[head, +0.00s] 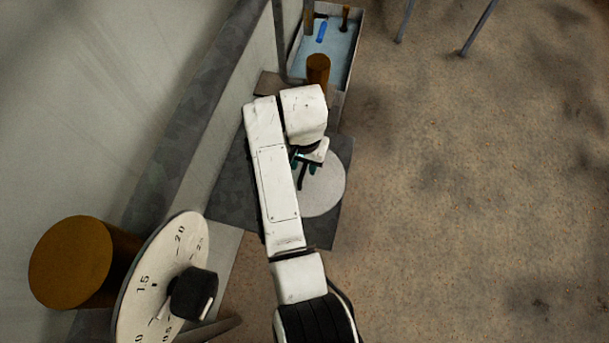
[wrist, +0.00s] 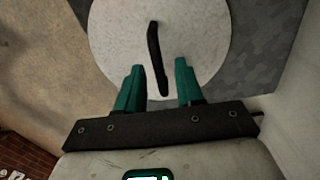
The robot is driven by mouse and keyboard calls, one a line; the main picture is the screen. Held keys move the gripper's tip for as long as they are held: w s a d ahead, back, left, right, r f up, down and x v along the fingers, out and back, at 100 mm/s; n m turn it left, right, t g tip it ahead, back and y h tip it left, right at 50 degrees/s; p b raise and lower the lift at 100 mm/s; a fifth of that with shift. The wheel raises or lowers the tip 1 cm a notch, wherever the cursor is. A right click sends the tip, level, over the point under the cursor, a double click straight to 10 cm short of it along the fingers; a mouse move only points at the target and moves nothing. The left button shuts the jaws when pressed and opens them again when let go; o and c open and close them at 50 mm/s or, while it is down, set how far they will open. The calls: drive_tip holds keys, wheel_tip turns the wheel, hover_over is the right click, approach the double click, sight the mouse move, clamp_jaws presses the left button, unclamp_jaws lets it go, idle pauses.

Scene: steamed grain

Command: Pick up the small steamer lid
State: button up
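The small steamer lid (head: 326,190) is a pale grey round disc with a dark bar handle. In the head view it lies on a dark grey surface, partly hidden by my arm and gripper. In the wrist view the lid (wrist: 200,40) fills the top middle, with its black handle (wrist: 155,58) standing between the lines of my two green fingers. My gripper (head: 305,162) is over the lid's upper left part. In the wrist view my gripper (wrist: 157,80) is open, with the handle's near end between the fingertips. I cannot tell whether the fingers touch the handle.
A brown cylinder (head: 318,70) stands beyond the lid, near a light blue tray (head: 341,52) with small items. A large dial (head: 150,285) and another brown cylinder (head: 70,262) are at lower left. A wall runs along the left. Open floor lies to the right.

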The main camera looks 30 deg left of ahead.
drive_tip(key=shift+f, duration=1.3)
drive_tip(key=shift+c, duration=0.4)
clamp_jaws()
drive_tip(key=shift+w+r, duration=0.1)
